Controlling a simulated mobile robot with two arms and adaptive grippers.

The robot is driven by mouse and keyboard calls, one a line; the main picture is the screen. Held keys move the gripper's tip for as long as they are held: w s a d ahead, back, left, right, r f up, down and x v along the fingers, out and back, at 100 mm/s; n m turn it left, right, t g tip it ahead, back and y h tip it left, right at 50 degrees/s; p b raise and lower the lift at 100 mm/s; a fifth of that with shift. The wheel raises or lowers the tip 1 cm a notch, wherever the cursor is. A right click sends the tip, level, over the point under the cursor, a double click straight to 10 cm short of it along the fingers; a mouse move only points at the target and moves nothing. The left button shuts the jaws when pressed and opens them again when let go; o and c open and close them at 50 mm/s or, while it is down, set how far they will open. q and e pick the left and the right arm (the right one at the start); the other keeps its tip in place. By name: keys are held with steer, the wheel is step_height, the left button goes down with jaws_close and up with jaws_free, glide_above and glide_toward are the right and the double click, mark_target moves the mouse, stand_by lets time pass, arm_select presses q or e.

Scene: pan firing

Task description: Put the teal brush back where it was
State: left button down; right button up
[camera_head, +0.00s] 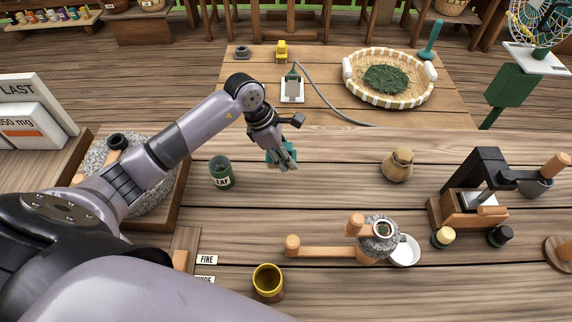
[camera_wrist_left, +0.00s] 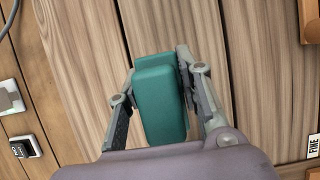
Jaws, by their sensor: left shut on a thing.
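My left gripper (camera_head: 284,160) is shut on the teal brush (camera_wrist_left: 160,105), a blocky teal piece between its two fingers in the left wrist view. In the head view only small teal parts of it (camera_head: 272,156) show around the fingers, over the middle of the plank table (camera_head: 330,200). I cannot tell whether its underside touches the wood. My right gripper is in neither view.
A green leaf tin (camera_head: 221,173) stands left of the gripper and a small tan sack (camera_head: 398,164) to the right. A hand mill (camera_head: 378,240) is nearer. A woven tray (camera_head: 350,86), a scale (camera_head: 292,88) and a teal upright tool (camera_head: 430,45) are behind.

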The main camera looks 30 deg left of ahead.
mark_target(286, 176)
arm_select(q)
steer(key=shift+f, duration=0.85)
step_height(286, 176, down, 4)
steer(key=shift+f+p, duration=0.2)
steer(key=shift+p, duration=0.25)
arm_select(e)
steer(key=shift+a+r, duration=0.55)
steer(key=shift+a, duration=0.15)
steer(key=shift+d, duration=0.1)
arm_select(q)
steer(key=shift+f+b, duration=0.2)
steer(key=shift+b, duration=0.1)
steer(key=c, duration=1.1)
jaws_free()
steer(key=shift+r, duration=0.1)
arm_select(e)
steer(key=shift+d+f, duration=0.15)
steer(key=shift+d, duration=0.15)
